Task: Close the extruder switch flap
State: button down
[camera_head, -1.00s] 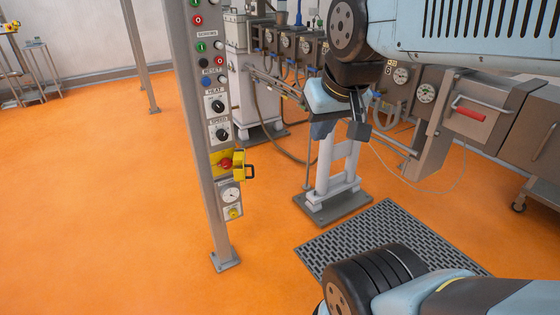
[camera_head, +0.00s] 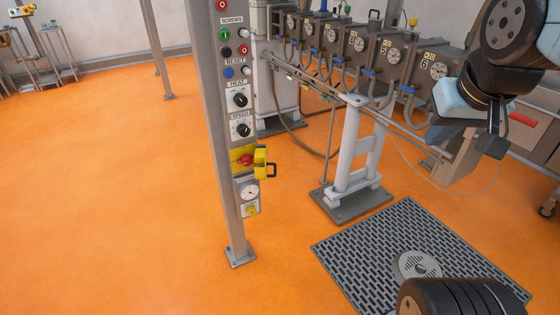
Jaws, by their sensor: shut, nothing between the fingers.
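The yellow switch flap (camera_head: 260,160) is on the grey control post (camera_head: 228,205), left of centre. It stands open, swung out to the right, with a dark handle (camera_head: 271,170) on it. Behind it a red knob (camera_head: 246,160) shows on a yellow plate. My gripper (camera_head: 492,146) is at the right, well away from the flap, over the machine side. Its dark fingers are small in this view and partly hidden by the wrist. It is shut and holds nothing.
Buttons and dials line the post above the flap, and a gauge (camera_head: 249,192) sits below it. A white stand (camera_head: 352,160) and the extruder barrel with several gauges (camera_head: 395,60) lie between post and gripper. A floor grate (camera_head: 360,245) lies in front.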

aim_at(261, 154)
jog(key=z, duration=0.1)
jog(key=i, duration=1)
jog(key=u, duration=0.1)
